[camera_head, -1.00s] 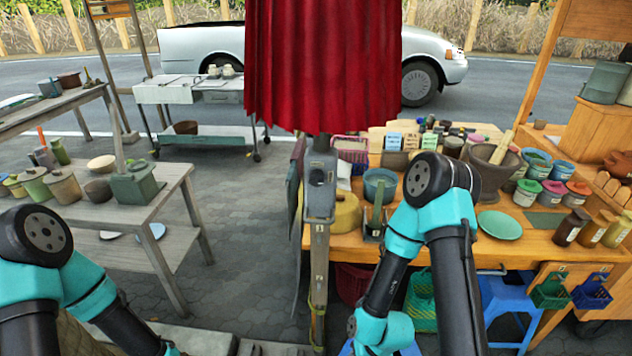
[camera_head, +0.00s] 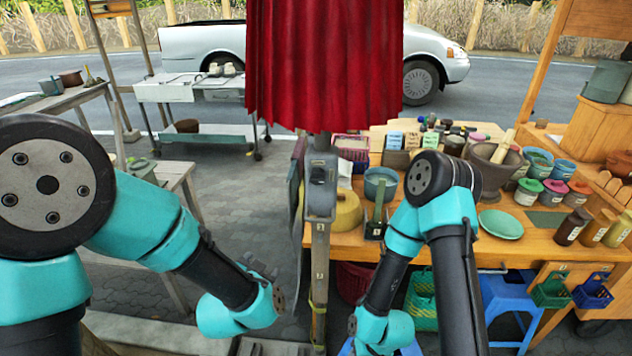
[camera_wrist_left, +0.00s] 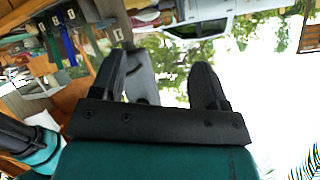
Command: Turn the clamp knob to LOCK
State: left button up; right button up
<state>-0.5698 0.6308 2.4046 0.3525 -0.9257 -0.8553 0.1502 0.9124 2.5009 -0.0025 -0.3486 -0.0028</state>
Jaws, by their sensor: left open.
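A grey clamp box (camera_head: 320,187) is fixed on the upright post (camera_head: 320,265), below the red cloth, in the head view. A dark recess shows on its front; I cannot make out the knob or any LOCK mark. My left forearm reaches toward the post from the left, its wrist low and just left of it. My left gripper (camera_wrist_left: 160,85) is open in the left wrist view, with two black fingers apart. A grey form (camera_wrist_left: 141,76), probably part of the post, shows behind the gap beside one finger. My right arm hangs over the table's front edge; its gripper is not visible.
A wooden table (camera_head: 465,250) with pots, a mortar (camera_head: 492,170) and jars stands right of the post. The red cloth (camera_head: 322,65) hangs above the clamp. A blue stool (camera_head: 505,300) is under the table.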

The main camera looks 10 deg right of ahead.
aim_at(317, 179)
pick_arm(q)
jog(key=s+d+r+m+t+h, duration=0.1)
jog(key=s+d+r+m+t, duration=0.1)
jog(key=d+r, duration=0.2)
jog(key=s+d+r+m+t+h, duration=0.1)
jog(key=d+r, duration=0.4)
jog(key=r, duration=0.6)
jog(key=shift+s+d+r+m+t, duration=0.25)
jog(key=shift+s+m+t, duration=0.35)
jog(key=shift+s+t, duration=0.3)
jog(key=x, duration=1.7)
jog(key=shift+d, duration=0.25)
jog(key=shift+c, duration=0.2)
jog(key=c, duration=0.9)
